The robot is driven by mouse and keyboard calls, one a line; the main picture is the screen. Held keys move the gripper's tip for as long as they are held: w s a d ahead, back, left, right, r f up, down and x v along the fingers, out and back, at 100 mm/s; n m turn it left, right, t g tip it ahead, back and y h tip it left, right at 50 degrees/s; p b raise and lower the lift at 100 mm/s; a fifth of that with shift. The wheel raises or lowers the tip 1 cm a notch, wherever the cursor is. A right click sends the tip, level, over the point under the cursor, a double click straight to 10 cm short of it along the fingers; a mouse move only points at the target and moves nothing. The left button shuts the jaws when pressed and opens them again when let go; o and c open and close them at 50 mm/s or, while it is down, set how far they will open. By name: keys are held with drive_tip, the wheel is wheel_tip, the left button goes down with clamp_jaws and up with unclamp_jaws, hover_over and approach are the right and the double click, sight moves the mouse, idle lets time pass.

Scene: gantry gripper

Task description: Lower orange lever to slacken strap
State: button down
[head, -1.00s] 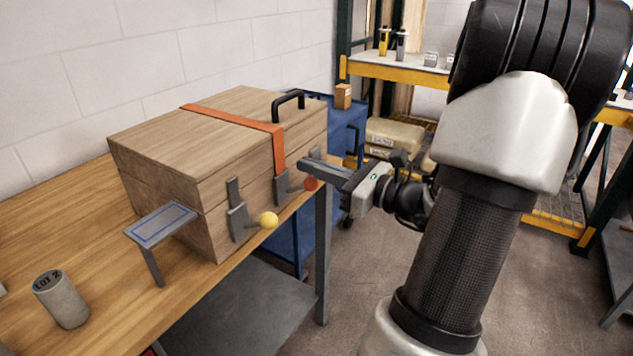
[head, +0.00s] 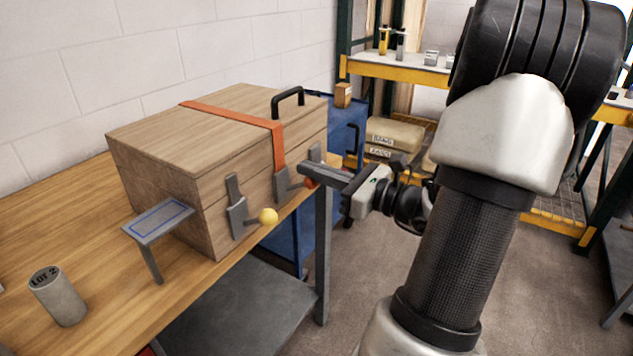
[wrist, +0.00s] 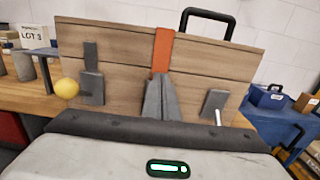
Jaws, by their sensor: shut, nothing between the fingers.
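A wooden chest (head: 160,195) stands on the bench with an orange strap (head: 232,115) over its lid and down its front. In the wrist view the closed fingers (wrist: 160,97) hide the lever, below the strap (wrist: 162,52).
A latch with a yellow knob (head: 268,216) is left of the orange one. Another grey latch (wrist: 214,105) is to the right. A small grey stand (head: 158,221) and a "LOT 2" cylinder (head: 58,296) are at left. A blue cart (head: 347,118) stands behind.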

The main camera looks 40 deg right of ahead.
drive_tip(key=shift+f+b, duration=1.3)
drive_tip(key=shift+f, duration=1.15)
drive_tip(key=shift+s+r+p, duration=0.1)
drive_tip(key=shift+r+p, duration=0.2)
drive_tip(key=shift+p, duration=0.05)
drive_tip(key=s+p, duration=0.1)
drive_tip(key=s, duration=0.1)
drive_tip(key=p, duration=0.2)
approach(314, 188)
drive_tip(key=shift+w+d+f, duration=0.1)
drive_tip(key=shift+w+d, duration=0.05)
drive_tip(key=shift+w, duration=0.95)
